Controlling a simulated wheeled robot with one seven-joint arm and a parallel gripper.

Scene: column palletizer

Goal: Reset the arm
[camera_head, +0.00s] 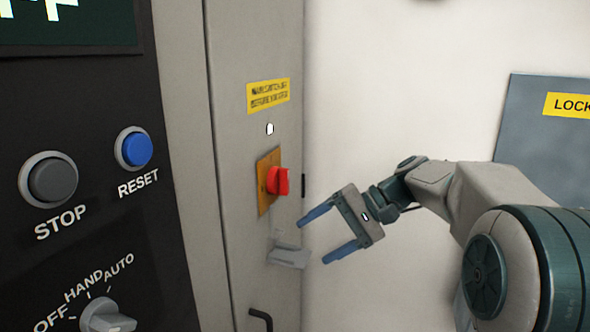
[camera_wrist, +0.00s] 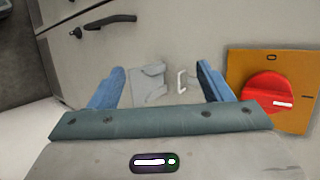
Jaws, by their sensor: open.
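My gripper (camera_head: 312,236) is open, with its two blue fingers apart and nothing between them. It is in front of the grey cabinet (camera_head: 236,165), below and to the right of a red rotary switch (camera_head: 278,181) on an orange plate (camera_head: 264,200). In the wrist view the gripper (camera_wrist: 161,82) also shows open, facing the cabinet surface. There the red switch (camera_wrist: 268,92) is to the right of the right finger, apart from it. A small grey latch-like fitting (camera_head: 288,257) is just left of the fingers.
A dark panel at left carries a grey STOP button (camera_head: 52,181), a blue RESET button (camera_head: 136,149) and an OFF/HAND/AUTO selector knob (camera_head: 104,315). A black handle (camera_head: 262,318) is low on the cabinet. A grey board (camera_head: 550,135) labelled LOCK hangs behind my arm.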

